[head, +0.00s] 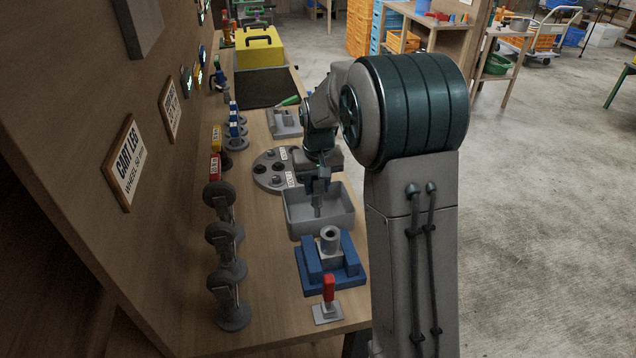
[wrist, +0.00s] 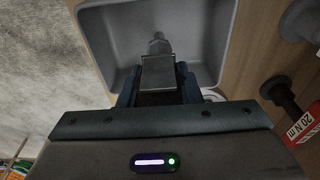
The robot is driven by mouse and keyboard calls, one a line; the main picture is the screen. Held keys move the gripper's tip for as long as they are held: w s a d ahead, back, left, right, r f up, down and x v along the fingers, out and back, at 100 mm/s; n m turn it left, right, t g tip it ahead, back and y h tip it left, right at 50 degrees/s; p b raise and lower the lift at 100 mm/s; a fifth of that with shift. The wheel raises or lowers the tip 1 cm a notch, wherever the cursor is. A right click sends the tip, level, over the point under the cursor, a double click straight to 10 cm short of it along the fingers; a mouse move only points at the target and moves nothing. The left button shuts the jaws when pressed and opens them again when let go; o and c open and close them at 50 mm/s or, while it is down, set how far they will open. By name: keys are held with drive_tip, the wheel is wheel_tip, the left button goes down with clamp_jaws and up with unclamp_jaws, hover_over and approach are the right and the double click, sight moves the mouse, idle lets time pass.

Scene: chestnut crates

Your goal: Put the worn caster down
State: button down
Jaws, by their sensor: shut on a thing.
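My gripper (head: 320,178) is shut on a grey part with a stem, taken to be the worn caster (wrist: 158,72). It also shows small below the fingers in the head view (head: 317,200). I cannot make out its wheel. In the wrist view, the part sits between the fingertips (wrist: 158,88), its stem pointing toward the tray's inside. The grey open tray (head: 299,228) is under my gripper on the bench; its wall also shows in the wrist view (wrist: 224,45). I cannot tell whether the part touches the tray floor.
A blue fixture (head: 347,274) holding a grey cylinder stands in front of the tray, with a red-handled tool (head: 328,289) nearer. A round grey disc with holes (head: 262,168) lies behind. Several dark wheels (head: 222,238) stand along the left. Bare bench shows between them and the tray.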

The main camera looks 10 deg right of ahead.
drive_tip(key=shift+f, duration=0.15)
drive_tip(key=c, duration=1)
unclamp_jaws()
drive_tip(key=shift+c, duration=0.2)
